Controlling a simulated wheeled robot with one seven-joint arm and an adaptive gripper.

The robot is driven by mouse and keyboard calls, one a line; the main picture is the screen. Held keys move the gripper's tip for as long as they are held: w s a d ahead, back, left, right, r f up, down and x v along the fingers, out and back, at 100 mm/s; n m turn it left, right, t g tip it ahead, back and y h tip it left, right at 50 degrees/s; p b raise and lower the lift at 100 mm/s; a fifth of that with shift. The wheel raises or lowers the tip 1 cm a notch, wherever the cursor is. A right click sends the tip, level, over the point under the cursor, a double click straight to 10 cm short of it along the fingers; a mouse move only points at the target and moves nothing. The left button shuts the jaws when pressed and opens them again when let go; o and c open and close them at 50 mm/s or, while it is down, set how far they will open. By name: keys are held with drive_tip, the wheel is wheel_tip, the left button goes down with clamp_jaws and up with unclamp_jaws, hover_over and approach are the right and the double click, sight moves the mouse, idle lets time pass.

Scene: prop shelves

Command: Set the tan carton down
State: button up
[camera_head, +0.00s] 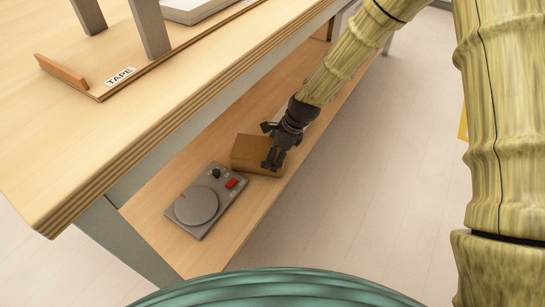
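The tan carton (247,152) is a small brown box at the lower shelf, just behind the grey device. My gripper (273,163) is dark and points down at the carton's right part, with its fingers overlapping the carton in the picture. The fingers look close together, but whether they grip the carton is not clear. Whether the carton rests on the shelf or hangs slightly above it cannot be told from this view. Part of the carton is hidden behind the gripper.
A grey device (205,200) with a round plate and red switch lies on the lower shelf (240,222), left of the carton. The upper tabletop (90,140) overhangs this shelf. It bears a TAPE label (120,77). Bare shelf lies toward its right edge.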

drive_tip(key=shift+f, duration=0.3)
drive_tip(key=o, duration=1.1)
drive_tip(key=p+v, duration=0.6)
drive_tip(key=v, duration=0.6)
drive_tip(key=shift+d, duration=0.1)
